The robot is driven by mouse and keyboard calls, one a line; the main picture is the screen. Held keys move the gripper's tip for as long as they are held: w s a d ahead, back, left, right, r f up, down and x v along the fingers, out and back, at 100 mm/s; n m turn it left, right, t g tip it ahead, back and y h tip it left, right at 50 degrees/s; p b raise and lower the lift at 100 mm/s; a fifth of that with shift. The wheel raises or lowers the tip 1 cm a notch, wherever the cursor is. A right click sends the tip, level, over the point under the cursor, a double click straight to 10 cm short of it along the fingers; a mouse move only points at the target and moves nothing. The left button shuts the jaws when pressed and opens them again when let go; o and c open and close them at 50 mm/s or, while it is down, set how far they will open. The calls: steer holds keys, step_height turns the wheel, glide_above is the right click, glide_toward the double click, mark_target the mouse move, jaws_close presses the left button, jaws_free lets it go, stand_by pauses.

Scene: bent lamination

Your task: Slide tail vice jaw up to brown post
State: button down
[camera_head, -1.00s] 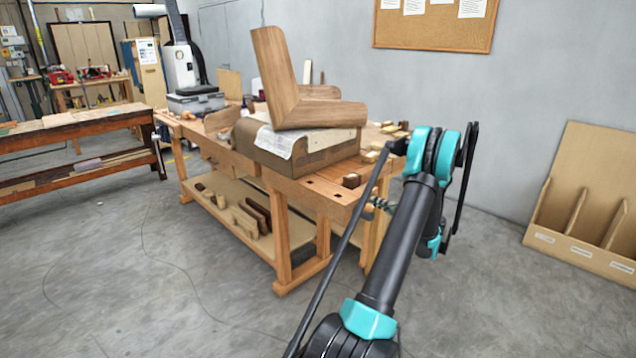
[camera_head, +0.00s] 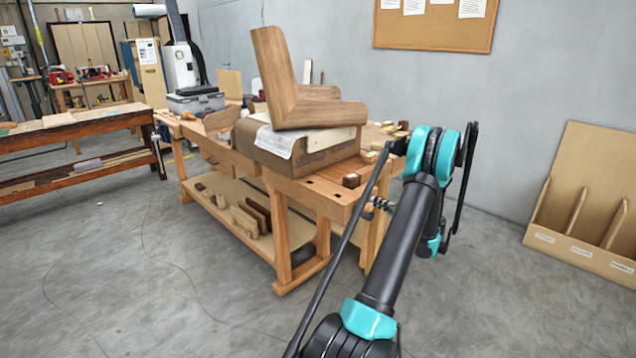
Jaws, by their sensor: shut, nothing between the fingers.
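The wooden workbench (camera_head: 312,196) stands in the middle of the camera_head view, its near right end toward me. A small dark brown block (camera_head: 351,180), which looks like the brown post, stands upright on the bench top near that end. The tail vice jaw seems to be part of the bench end there; I cannot make out its edges or its distance from the post. A dark screw-like part (camera_head: 380,203) sticks out from the bench end, partly behind my arm. My black and teal arm crosses in front of this end. My gripper is hidden, and I see no fingertips.
A large L-shaped bent wood piece (camera_head: 283,80) rests on a block-like form (camera_head: 282,160) on the bench. Small wood blocks lie on the lower shelf. The floor in front is clear apart from thin cables.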

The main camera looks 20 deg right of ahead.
steer(key=shift+w+a, duration=0.25)
steer(key=shift+w, duration=0.3)
steer(key=shift+w+a, duration=0.15)
steer(key=shift+w, duration=0.2)
steer(key=shift+w+a, duration=0.1)
steer(key=shift+w, duration=0.1)
steer(key=shift+s, duration=0.1)
steer(key=v, duration=0.6)
stand_by(0.5)
stand_by(0.4)
